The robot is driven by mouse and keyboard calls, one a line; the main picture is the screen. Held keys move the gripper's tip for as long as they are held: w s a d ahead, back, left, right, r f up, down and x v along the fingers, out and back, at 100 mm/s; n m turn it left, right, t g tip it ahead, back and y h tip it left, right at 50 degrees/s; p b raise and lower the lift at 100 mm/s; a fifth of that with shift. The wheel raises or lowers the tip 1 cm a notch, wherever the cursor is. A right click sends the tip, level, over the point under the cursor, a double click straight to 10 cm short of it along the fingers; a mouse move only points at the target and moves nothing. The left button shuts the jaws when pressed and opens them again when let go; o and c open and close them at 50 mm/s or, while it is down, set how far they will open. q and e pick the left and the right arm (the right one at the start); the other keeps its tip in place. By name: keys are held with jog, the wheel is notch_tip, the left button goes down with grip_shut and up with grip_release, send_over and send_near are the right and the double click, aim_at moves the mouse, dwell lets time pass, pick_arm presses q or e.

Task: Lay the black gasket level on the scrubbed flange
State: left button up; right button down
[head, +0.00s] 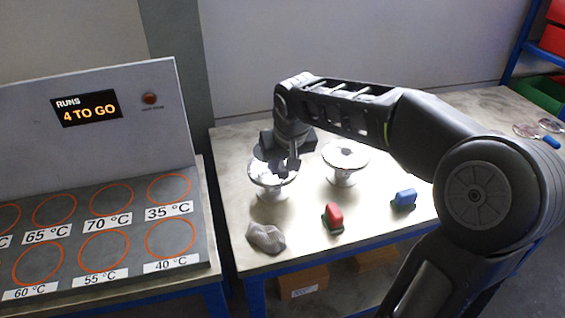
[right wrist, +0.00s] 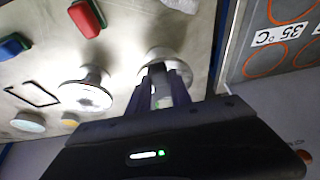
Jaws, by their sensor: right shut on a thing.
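My right gripper (head: 292,163) is over the left flanged vessel (head: 272,181), close to its pale round top. It is shut on a small dark thing, which seems to be the black gasket (right wrist: 156,67); the fingers hide most of it, so I cannot tell whether it lies level or touches the flange. In the right wrist view the fingers (right wrist: 160,75) cover part of the same vessel's flange. A second flanged vessel (head: 345,157) stands to the right with a pale top bearing dark marks. I cannot tell which flange is scrubbed. My left gripper is out of view.
A red block (head: 333,215), a blue block (head: 404,199) and a crumpled grey cloth (head: 265,237) lie on the table's near part. A black rectangular outline (right wrist: 32,94) shows in the right wrist view. A panel with orange rings (head: 110,200) stands at the left.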

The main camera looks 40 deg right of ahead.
aim_at(282, 177)
notch_tip(282, 177, down, 4)
jog(key=shift+r+b, duration=0.25)
jog(key=shift+b, duration=0.8)
jog(key=shift+f+b, duration=0.3)
jog(key=shift+f+b, duration=0.4)
jog(key=shift+b, duration=0.25)
dwell(0.8)
dwell(0.3)
jog(key=c, duration=1.1)
grip_release()
jog(key=shift+v, duration=3.9)
